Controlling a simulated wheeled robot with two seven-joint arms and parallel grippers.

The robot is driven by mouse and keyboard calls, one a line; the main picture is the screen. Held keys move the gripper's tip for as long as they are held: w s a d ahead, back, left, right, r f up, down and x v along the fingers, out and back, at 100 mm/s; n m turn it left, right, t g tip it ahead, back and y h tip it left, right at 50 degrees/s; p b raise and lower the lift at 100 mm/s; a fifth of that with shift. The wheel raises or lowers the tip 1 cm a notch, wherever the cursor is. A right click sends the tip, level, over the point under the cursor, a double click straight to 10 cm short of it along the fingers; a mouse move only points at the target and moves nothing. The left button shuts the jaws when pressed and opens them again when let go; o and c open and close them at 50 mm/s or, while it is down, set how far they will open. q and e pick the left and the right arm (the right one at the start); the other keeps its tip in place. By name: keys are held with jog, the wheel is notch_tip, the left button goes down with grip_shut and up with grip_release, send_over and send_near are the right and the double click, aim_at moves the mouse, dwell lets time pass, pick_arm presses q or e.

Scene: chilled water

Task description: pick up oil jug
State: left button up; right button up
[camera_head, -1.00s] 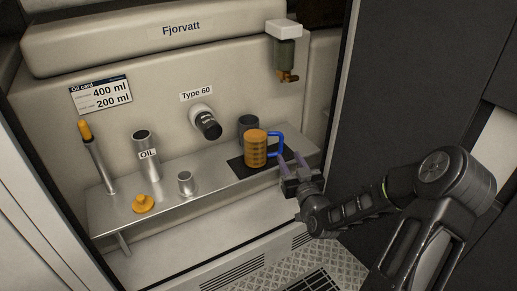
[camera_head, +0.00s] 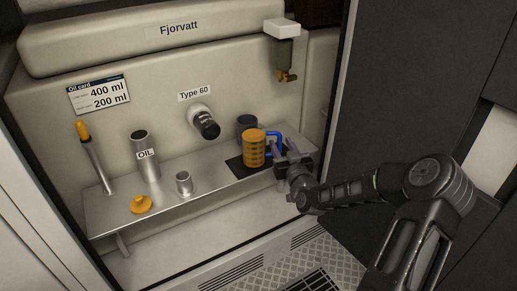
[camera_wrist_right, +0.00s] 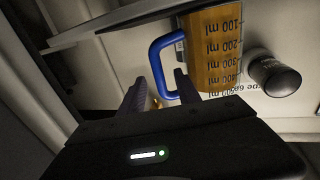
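The oil jug (camera_head: 253,149) is an orange measuring jug with a blue handle, upright on a dark mat (camera_head: 236,166) on the metal shelf. In the right wrist view the jug (camera_wrist_right: 212,50) shows ml marks, and its blue handle (camera_wrist_right: 157,60) points toward my right gripper. My right gripper (camera_head: 281,156) is at the handle side of the jug. In the wrist view the two fingers of this gripper (camera_wrist_right: 159,78) are apart, with the handle's outer part between them. I cannot tell whether they touch it. My left gripper is not in view.
The OIL tube (camera_head: 146,160), a small metal cup (camera_head: 184,183), an orange cap (camera_head: 141,204) and an orange-tipped stick (camera_head: 94,160) are left. A dispenser (camera_head: 285,50) hangs above right.

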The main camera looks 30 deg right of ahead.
jog(key=shift+c, duration=0.2)
dwell(0.4)
grip_shut()
dwell(0.8)
jog(key=shift+r, duration=0.15)
dwell(0.4)
